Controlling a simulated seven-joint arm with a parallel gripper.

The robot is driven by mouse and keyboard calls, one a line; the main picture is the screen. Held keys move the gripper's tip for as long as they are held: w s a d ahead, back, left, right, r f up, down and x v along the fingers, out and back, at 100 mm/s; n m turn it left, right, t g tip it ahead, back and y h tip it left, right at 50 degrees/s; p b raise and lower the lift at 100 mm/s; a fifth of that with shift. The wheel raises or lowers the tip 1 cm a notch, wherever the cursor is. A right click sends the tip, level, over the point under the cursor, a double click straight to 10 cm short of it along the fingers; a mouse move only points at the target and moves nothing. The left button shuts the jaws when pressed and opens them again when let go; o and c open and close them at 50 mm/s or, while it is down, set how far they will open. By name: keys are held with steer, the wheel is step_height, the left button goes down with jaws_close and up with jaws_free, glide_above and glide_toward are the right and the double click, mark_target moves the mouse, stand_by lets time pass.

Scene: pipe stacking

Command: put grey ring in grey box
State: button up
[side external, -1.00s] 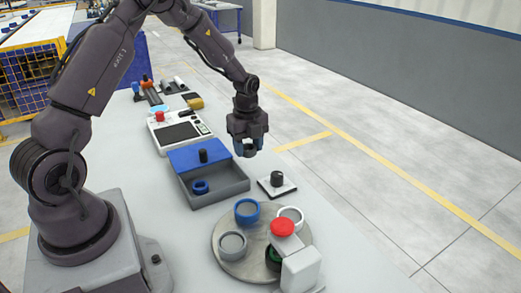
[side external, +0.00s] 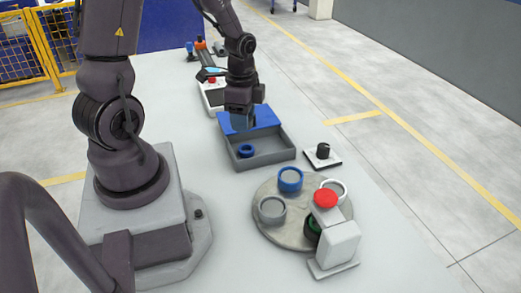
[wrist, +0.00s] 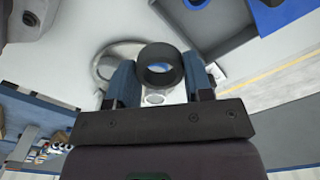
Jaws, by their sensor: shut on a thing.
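My gripper (side external: 243,123) is over the blue panel (side external: 262,118) at the back of the grey box (side external: 264,163) in the side view. In the wrist view, my gripper (wrist: 161,82) is shut on a dark grey ring (wrist: 160,54), with one blue finger on each side. The held ring is hidden in the side view. A blue ring (side external: 246,150) lies in the open grey part of the box; it also shows in the wrist view (wrist: 274,14). Another grey ring (side external: 271,208) stands on the round plate.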

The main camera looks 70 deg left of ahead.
steer(key=n, duration=0.1)
steer(key=s+n, duration=0.1)
steer(key=s+d+n, duration=0.1)
steer(key=n, duration=0.1)
steer(key=shift+f, duration=0.25)
steer(key=shift+f+n, duration=0.2)
steer(key=shift+n, duration=1)
steer(key=w+a+f, duration=0.4)
steer(key=w, duration=0.4)
glide_above(273, 148)
steer(key=f, duration=0.5)
steer(key=shift+s+d, duration=0.15)
steer(key=shift+s, duration=0.2)
steer(key=shift+w+f, duration=0.1)
steer(key=shift+f, duration=0.05)
steer(key=shift+w+a+f, duration=0.1)
steer(key=shift+w+f, duration=0.05)
steer(key=shift+f, duration=0.75)
steer(key=shift+w+a+f, duration=0.1)
steer(key=shift+f, duration=0.8)
steer(key=shift+f, duration=0.1)
